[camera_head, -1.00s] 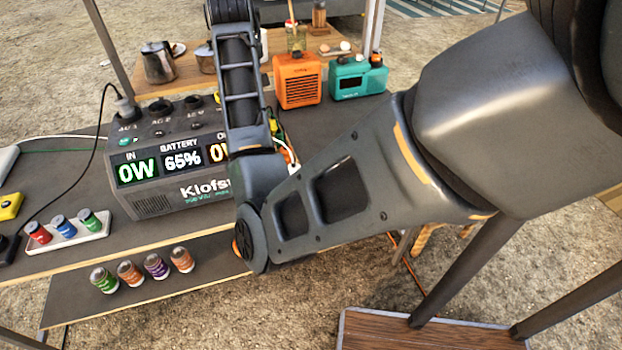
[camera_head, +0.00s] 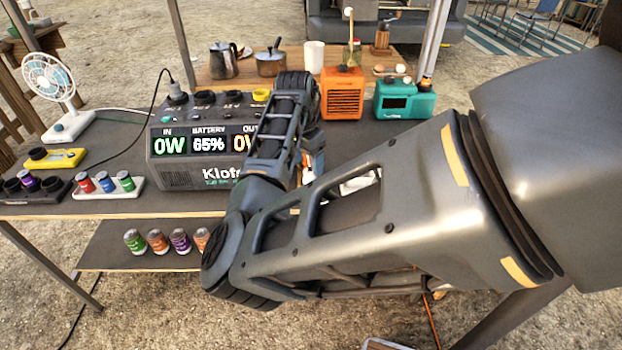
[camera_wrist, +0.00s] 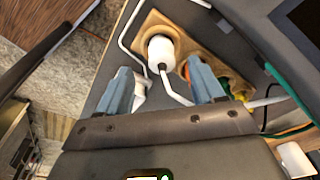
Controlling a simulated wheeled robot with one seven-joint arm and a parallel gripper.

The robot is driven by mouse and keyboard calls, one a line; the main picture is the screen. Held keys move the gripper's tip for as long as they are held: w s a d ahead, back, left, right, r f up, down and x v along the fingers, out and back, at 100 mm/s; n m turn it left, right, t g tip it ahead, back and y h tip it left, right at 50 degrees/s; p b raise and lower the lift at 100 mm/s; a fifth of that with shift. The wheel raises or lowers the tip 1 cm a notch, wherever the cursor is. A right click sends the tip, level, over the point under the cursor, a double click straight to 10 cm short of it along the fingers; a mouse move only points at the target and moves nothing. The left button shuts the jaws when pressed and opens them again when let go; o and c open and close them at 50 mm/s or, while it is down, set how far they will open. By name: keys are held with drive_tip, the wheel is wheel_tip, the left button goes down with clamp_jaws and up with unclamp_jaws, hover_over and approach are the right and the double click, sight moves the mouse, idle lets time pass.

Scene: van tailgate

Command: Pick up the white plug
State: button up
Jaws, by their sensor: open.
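In the wrist view, a white cylindrical plug (camera_wrist: 161,50) with a white cable sits on a tan wooden holder. My gripper (camera_wrist: 163,68) is open, with its two blue-grey fingers on either side of the plug's cable end. The fingers appear empty; I cannot tell how far the plug is beyond their tips. Another white piece (camera_wrist: 140,92) shows beside the left finger, partly hidden by it. In the head view, my arm covers most of the gripper and the plug.
A grey power station (camera_head: 200,172) stands on the table beside my arm. An orange box (camera_head: 342,97) and a teal radio (camera_head: 405,100) stand behind. A white fan (camera_head: 50,80) is at the left. In the wrist view, a green cable (camera_wrist: 285,85) runs at the right.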

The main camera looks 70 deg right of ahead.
sight(309, 167)
drive_tip(key=f, duration=0.2)
drive_tip(key=d+f, duration=0.1)
drive_tip(key=f, duration=0.2)
drive_tip(key=shift+s+d+p, duration=0.1)
drive_tip(key=shift+s+p, duration=0.05)
drive_tip(key=shift+p, duration=0.15)
drive_tip(key=shift+r, duration=0.1)
drive_tip(key=c, duration=1.1)
